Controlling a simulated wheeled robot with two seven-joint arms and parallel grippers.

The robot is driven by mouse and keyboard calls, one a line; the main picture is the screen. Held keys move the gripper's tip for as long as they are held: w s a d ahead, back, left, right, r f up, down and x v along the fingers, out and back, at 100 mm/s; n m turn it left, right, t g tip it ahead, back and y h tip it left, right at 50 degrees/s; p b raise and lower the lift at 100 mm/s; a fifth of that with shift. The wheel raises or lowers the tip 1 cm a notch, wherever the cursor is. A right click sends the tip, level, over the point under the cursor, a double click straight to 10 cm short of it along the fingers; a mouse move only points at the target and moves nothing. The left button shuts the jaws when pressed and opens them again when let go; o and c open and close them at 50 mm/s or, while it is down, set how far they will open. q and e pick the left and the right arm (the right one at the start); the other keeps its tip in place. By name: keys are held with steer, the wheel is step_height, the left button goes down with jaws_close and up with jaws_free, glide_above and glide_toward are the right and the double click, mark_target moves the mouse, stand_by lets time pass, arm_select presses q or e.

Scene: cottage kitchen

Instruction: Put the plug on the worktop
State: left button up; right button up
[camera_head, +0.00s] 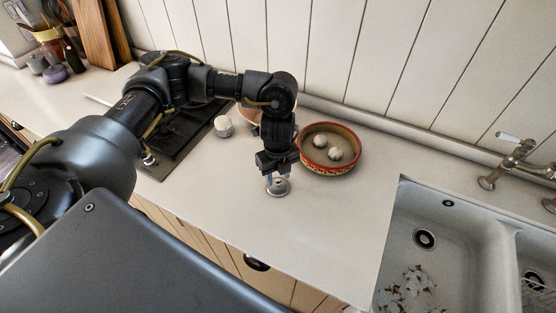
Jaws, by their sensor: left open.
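The plug (278,189), a small round silvery disc, appears to lie on the pale worktop (330,225), left of the sink. My left gripper (278,179) points straight down right over the plug, with its fingertips at the plug's top. The jaws are open; the fingertips are small here, and I cannot tell whether they touch the plug. My right gripper is not in view.
A painted bowl (304,161) with two whitish round things stands just behind my gripper. A small white pot (223,130) stands beside the dark hob (178,140). The sink (396,250) opens at right. The worktop's front middle is clear.

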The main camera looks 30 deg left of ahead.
mark_target(278, 180)
arm_select(q)
step_height(278, 180, up, 10)
steer(key=b, duration=0.1)
steer(key=shift+b, duration=0.3)
stand_by(0.4)
